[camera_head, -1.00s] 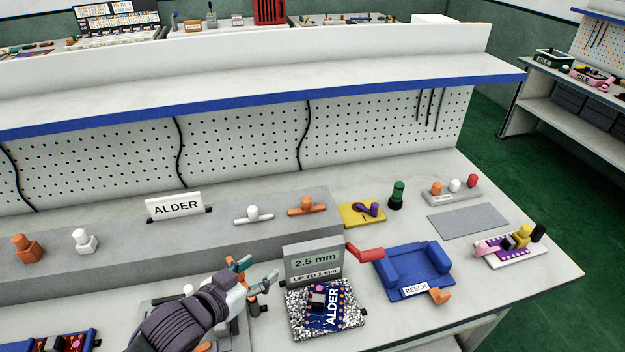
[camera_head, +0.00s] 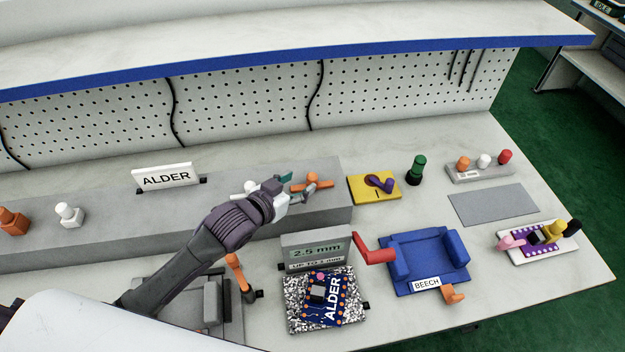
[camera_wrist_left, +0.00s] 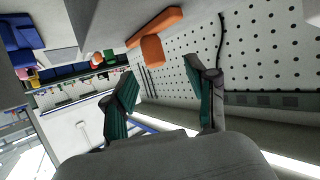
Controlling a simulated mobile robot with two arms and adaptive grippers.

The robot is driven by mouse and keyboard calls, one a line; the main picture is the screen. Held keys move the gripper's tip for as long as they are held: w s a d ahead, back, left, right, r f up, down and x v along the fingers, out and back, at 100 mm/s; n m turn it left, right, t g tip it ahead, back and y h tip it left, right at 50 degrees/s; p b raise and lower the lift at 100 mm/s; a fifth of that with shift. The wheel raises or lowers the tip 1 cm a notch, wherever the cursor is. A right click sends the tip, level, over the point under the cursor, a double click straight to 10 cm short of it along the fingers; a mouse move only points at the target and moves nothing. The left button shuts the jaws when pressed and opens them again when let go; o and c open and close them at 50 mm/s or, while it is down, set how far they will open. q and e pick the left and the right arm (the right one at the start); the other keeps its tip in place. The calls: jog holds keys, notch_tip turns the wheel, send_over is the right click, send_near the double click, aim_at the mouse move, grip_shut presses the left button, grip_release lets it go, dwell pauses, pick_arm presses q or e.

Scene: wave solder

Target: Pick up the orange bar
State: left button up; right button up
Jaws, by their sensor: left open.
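The orange bar (camera_head: 322,184) with its upright round knob lies on the grey raised ledge (camera_head: 130,222) in front of the pegboard. My left gripper (camera_head: 298,183) is just left of it in the head view, fingers open and pointing toward it; the near finger overlaps the bar's left part. In the left wrist view the orange bar (camera_wrist_left: 165,22) and its knob (camera_wrist_left: 152,48) show beyond the fingertips, roughly between the open teal-padded fingers (camera_wrist_left: 158,72). Nothing is held. I cannot tell whether a finger touches the bar. My right gripper is not in view.
A white bar (camera_head: 238,190) with a knob is partly hidden behind my left gripper. A yellow plate (camera_head: 362,192) and green knob (camera_head: 416,166) stand to the right. A 2.5 mm display (camera_head: 318,254), ALDER board (camera_head: 338,306) and blue BEECH cradle (camera_head: 430,252) are in front.

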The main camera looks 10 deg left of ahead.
aim_at(309, 178)
pick_arm(q)
jog(key=shift+w+d+f, duration=0.15)
jog(key=shift+w+d, duration=0.05)
jog(key=shift+w, duration=0.3)
jog(key=x, duration=0.2)
jog(key=p+x, duration=0.1)
jog(key=x, duration=0.1)
jog(key=shift+d+p, duration=0.3)
jog(key=shift+d, duration=0.05)
jog(key=shift+w+d+f, duration=0.1)
jog(key=shift+w+f, duration=0.05)
jog(key=shift+w, duration=0.15)
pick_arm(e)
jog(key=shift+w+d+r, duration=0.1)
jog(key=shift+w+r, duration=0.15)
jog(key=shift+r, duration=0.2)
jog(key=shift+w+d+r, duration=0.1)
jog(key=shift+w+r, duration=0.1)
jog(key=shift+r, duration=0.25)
pick_arm(q)
jog(key=shift+s, duration=0.1)
grip_shut()
